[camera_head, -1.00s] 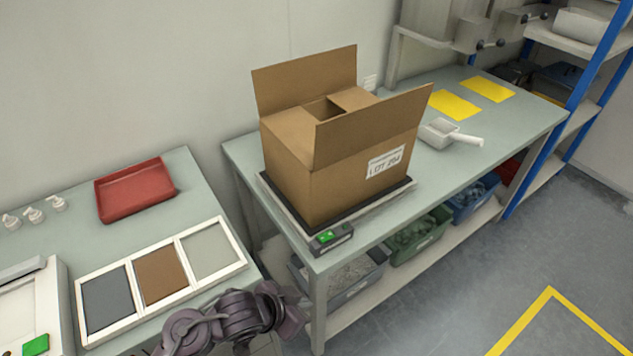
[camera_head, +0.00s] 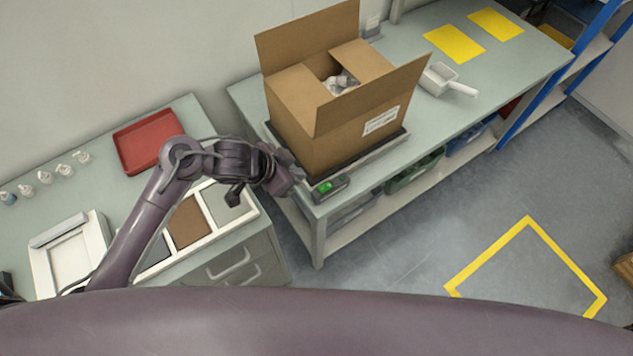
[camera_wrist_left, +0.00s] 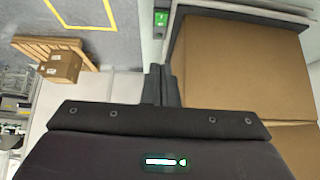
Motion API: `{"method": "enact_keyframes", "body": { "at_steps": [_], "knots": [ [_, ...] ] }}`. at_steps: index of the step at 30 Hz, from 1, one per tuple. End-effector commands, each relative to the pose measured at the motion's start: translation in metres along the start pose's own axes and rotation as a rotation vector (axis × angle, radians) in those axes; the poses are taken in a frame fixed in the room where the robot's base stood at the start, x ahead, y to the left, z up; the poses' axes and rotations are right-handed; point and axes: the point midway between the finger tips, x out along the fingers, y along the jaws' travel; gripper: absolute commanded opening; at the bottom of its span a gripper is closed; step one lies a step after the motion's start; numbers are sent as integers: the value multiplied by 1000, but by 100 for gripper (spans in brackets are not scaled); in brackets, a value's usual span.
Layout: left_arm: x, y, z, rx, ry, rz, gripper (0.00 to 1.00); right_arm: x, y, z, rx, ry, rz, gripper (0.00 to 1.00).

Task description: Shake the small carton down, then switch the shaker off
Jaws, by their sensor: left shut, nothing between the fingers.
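An open brown carton (camera_head: 340,130) with a printed label stands upright on the dark plate of the shaker (camera_head: 385,153). Two flaps stick up, and crumpled pale contents show through the gap in its top. The shaker's switch box (camera_head: 331,188) has a lit green part and sits at the plate's near corner. My left gripper (camera_head: 297,178) is shut and empty, just left of the switch box and beside the carton's lower corner. In the left wrist view, its fingers (camera_wrist_left: 161,85) are together, with the carton's side (camera_wrist_left: 245,65) to the right and the switch box (camera_wrist_left: 161,20) ahead.
A white scoop (camera_head: 445,80) and yellow sheets (camera_head: 454,43) lie right of the carton. Bins sit below. Another carton on a pallet (camera_wrist_left: 62,67) shows in the wrist view.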

Motion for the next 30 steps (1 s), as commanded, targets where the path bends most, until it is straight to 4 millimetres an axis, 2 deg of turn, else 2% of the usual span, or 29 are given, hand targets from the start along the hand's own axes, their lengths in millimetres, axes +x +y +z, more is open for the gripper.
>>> {"method": "enact_keyframes", "body": {
  "at_steps": [5, 18, 24, 30],
  "knots": [
    [16, 1, 0, -4, 1, 2, 0, 2, 0, 0, 0, 0, 0, 36],
    [104, 1, 2, -1, -3, 2, 0, 2, 0, 0, 0, -1, -1, 36],
    [121, 0, 22, -1, -2, 0, 0, -3, -1, 0, 0, 0, -1, 36],
    [127, 0, 28, 0, 0, -1, 0, -4, -1, 0, 0, 0, -1, 36]
  ]
}}
